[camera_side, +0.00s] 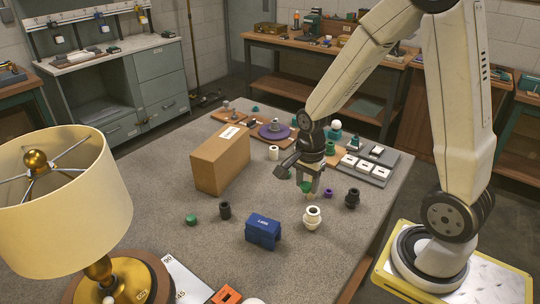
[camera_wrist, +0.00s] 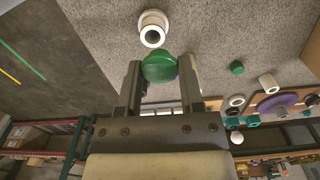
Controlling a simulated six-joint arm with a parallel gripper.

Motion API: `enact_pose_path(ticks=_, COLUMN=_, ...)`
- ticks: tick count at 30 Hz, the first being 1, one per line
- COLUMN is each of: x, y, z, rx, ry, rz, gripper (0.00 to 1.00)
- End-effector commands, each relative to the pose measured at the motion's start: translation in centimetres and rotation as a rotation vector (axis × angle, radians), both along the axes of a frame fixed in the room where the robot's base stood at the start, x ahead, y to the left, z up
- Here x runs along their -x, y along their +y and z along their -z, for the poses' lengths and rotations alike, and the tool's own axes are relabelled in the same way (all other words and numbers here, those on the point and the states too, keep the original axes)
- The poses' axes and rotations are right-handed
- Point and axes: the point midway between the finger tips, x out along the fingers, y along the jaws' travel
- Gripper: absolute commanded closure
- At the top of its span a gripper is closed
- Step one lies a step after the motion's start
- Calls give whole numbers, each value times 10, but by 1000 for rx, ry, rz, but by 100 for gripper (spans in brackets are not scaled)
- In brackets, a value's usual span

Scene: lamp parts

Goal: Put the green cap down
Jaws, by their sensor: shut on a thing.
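My gripper (camera_side: 309,188) is over the right part of the grey table, pointing down. In the wrist view its two fingers (camera_wrist: 160,72) are shut on the round green cap (camera_wrist: 159,68), which sits between the fingertips. The cap shows small in the side view (camera_side: 306,187), above the table; its exact height is hard to tell. A white, dark-holed socket part (camera_side: 312,217) stands just in front of the cap in the side view and just beyond it in the wrist view (camera_wrist: 153,28). The cap is apart from it.
A blue box (camera_side: 262,233), a black part (camera_side: 225,211) and another green piece (camera_side: 191,219) stand on the near table. A black part (camera_side: 352,198) and a purple piece (camera_side: 328,193) are close on the right. A cardboard box (camera_side: 220,160) and lamp (camera_side: 62,205) stand left.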

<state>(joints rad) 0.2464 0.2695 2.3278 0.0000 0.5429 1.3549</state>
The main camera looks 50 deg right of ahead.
Motion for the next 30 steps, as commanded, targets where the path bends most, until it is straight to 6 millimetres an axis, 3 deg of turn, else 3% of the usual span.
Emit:
enact_pose_path(ticks=18, x=-118, y=9, z=-71, rx=1, ry=-6, rz=-79, gripper=100)
enact_pose_path(ticks=30, x=-168, y=24, z=-120, rx=0, ry=-6, rz=-123, gripper=100)
